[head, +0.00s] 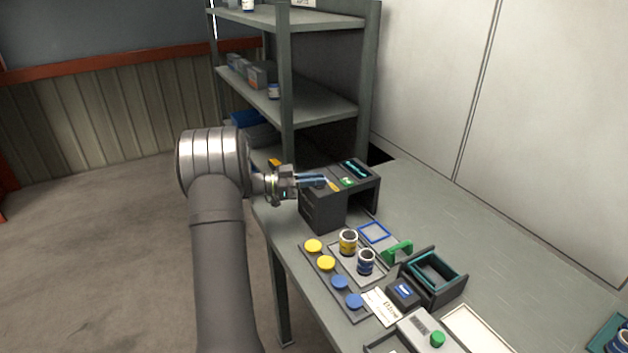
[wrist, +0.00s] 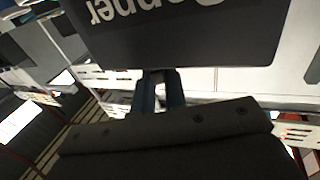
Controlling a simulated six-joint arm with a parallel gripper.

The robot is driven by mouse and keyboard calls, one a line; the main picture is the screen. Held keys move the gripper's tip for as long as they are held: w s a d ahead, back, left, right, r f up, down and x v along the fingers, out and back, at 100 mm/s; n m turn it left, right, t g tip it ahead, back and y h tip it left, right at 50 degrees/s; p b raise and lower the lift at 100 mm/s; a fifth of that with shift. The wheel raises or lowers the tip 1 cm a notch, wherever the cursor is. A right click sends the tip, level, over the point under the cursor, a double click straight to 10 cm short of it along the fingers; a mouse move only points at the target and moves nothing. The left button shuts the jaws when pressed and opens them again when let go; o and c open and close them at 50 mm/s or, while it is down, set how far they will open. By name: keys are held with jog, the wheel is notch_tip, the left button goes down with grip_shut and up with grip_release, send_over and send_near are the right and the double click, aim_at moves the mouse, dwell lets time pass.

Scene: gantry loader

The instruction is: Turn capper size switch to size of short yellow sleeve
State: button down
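In the wrist view the capper's dark lettered panel (wrist: 180,45) is upside down above my blue fingers (wrist: 160,85). Their grip is unclear. A yellow-banded jar (head: 348,243) stands on the tray in front of the capper.
A blue-banded jar (head: 366,263) stands beside the yellow one. Yellow lids (head: 313,246) and blue lids (head: 339,282) lie on a strip at the table edge. A green-handled fixture (head: 398,250) is to the right. A shelf post (head: 287,85) rises behind the capper.

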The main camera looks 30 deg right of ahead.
jog(key=shift+w+m+g+y, duration=0.15)
jog(key=shift+m+g+y, duration=0.55)
jog(key=shift+g, duration=0.4)
jog(key=c, duration=1.5)
grip_release()
jog(key=shift+o, duration=0.2)
jog(key=v, duration=1.7)
jog(key=shift+a+f, duration=0.2)
jog(key=shift+d, duration=0.1)
jog(key=x, duration=1.7)
jog(key=shift+d+r, duration=0.15)
jog(key=shift+r, duration=0.05)
